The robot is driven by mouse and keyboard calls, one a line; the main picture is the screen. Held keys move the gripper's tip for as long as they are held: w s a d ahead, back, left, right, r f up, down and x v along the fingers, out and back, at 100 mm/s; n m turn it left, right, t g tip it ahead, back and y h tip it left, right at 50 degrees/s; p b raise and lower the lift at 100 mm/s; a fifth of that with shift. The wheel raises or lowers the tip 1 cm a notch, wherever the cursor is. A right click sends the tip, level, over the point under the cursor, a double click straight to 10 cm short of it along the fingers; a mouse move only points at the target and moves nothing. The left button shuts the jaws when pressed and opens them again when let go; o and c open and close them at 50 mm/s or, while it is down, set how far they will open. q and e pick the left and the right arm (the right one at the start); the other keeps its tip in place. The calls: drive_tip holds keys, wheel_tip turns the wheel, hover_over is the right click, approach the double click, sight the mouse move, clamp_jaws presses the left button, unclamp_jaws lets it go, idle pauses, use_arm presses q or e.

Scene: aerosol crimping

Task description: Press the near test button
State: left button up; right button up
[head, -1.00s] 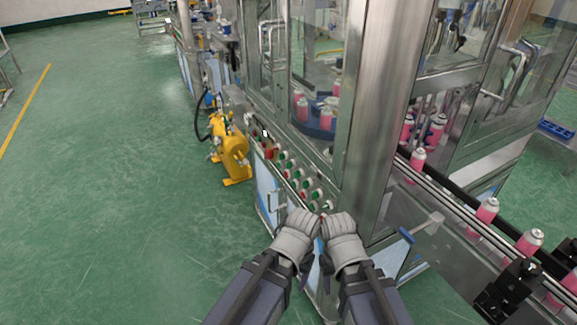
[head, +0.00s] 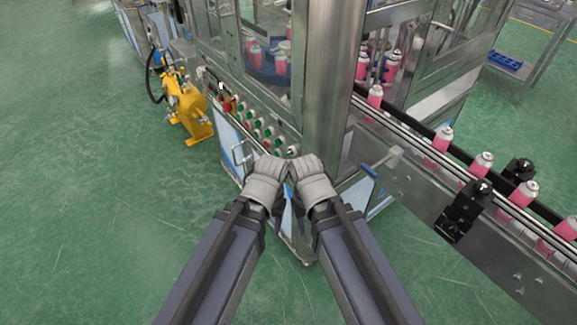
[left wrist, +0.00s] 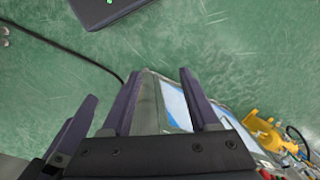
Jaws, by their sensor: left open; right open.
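A sloped control panel (head: 238,112) on the machine's front carries two rows of green and red push buttons (head: 268,132). I cannot tell which of them is the near test button. My left gripper (head: 270,163) is just below the panel's near end, close to the lowest buttons. My right gripper (head: 304,163) is beside it on the right, near the machine's corner post. Both look like grey gloved hands, and their fingertips are partly hidden. In the left wrist view, the left gripper's dark fingers stand apart with nothing between them.
The steel post (head: 331,75) rises right behind my right gripper. A yellow pump (head: 188,110) stands left of the panel. The green floor at left is clear.

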use_arm(q)
clamp_jaws()
idle(1.1)
idle(0.4)
